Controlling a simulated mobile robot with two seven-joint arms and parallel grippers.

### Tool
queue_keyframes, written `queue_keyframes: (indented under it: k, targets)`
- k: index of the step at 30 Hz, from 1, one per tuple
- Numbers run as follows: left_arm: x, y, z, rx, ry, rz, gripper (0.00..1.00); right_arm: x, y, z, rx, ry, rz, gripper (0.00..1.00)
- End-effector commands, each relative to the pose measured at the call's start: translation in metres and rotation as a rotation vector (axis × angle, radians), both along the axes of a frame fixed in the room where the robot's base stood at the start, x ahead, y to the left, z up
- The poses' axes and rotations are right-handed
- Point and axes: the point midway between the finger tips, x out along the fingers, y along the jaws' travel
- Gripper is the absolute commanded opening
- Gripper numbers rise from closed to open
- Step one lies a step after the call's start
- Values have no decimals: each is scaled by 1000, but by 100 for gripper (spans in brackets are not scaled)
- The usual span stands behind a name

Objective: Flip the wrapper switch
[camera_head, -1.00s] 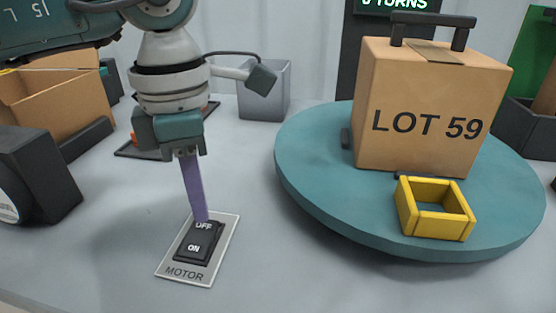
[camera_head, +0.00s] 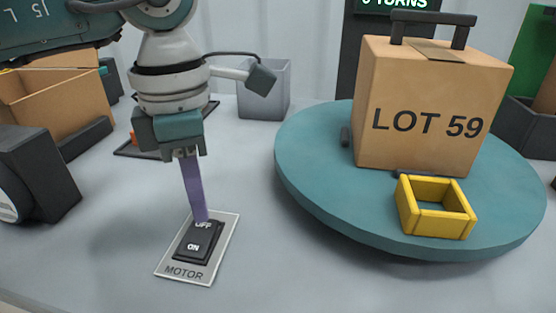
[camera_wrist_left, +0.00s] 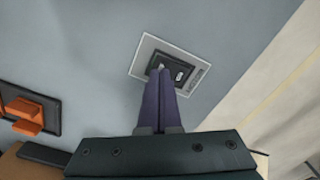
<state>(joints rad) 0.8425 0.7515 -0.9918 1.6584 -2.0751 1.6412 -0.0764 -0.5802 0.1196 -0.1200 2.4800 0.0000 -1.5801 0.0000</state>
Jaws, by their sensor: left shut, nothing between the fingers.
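The switch is a black rocker (camera_head: 196,242) marked OFF at its far end and ON at its near end. It sits on a light grey plate labelled MOTOR (camera_head: 186,274) on the table. My left gripper (camera_head: 201,217) points down with its purple fingers shut and empty. Its fingertips are at the OFF end of the rocker and partly cover it. In the left wrist view the fingertips (camera_wrist_left: 163,72) also overlap one end of the rocker (camera_wrist_left: 180,75). My right gripper is not in view.
A teal turntable (camera_head: 310,205) on the right carries a box marked LOT 59 (camera_head: 430,105) and a yellow square frame (camera_head: 436,222). A black device (camera_head: 40,170) stands left, near an open cardboard box (camera_head: 70,95). A grey bin (camera_head: 264,90) is behind. Table around the plate is clear.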

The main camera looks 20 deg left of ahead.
Motion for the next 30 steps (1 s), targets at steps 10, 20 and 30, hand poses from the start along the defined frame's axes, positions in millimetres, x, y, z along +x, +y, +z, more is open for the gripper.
queue_keyframes:
  k: [10,20,30]
  targets:
    - [0,0,-6,0,0,0,0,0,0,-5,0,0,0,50]
    - [0,0,-11,0,0,0,0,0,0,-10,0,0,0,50]
    - [0,0,-16,0,0,0,0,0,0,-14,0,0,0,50]
